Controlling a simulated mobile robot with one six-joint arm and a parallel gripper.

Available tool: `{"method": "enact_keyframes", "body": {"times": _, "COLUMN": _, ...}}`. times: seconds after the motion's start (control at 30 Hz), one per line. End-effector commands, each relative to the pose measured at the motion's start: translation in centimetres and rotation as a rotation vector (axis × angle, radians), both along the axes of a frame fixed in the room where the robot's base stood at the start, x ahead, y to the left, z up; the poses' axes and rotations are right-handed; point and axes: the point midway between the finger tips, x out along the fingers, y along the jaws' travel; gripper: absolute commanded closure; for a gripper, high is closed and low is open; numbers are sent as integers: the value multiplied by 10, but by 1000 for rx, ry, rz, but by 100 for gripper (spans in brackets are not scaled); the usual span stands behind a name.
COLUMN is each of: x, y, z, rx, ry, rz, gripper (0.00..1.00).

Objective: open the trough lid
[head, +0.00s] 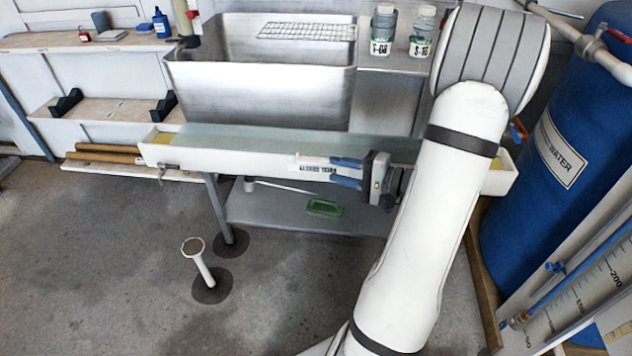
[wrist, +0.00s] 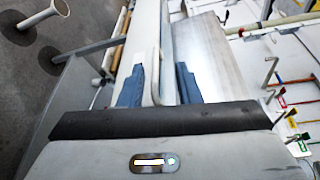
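The white trough (head: 235,161) runs long and low across the head view, in front of a metal sink. Its flat, grey-green translucent lid (head: 270,139) lies down over the top. My gripper (head: 334,170) is at the trough's front side, its blue fingers pointing left beside a printed label. In the wrist view, my gripper (wrist: 160,70) has its fingers apart, one on each side of a pale, rounded handle bar (wrist: 153,48). A gap shows between the bar and the fingers. My arm hides the right part of the trough and lid.
The metal sink (head: 260,88) stands behind the trough, with labelled bottles (head: 421,35) on a ledge to its right. A blue water barrel (head: 560,150) stands at the right. A white post (head: 199,262) rises from the floor in front. Floor at the left front is clear.

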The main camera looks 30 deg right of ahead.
Motion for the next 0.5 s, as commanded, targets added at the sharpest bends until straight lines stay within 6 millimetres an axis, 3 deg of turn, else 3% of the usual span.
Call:
{"method": "enact_keyframes", "body": {"times": 0.03, "x": 0, "y": -8, "z": -12, "rx": 8, "ry": -12, "rz": -29, "gripper": 69}}
{"method": "enact_keyframes", "body": {"times": 0.17, "x": 2, "y": -17, "z": -16, "rx": 15, "ry": -28, "rz": -65, "gripper": 69}}
{"method": "enact_keyframes", "body": {"times": 0.5, "x": 41, "y": 9, "z": -19, "rx": 14, "ry": -32, "rz": -64, "gripper": 69}}
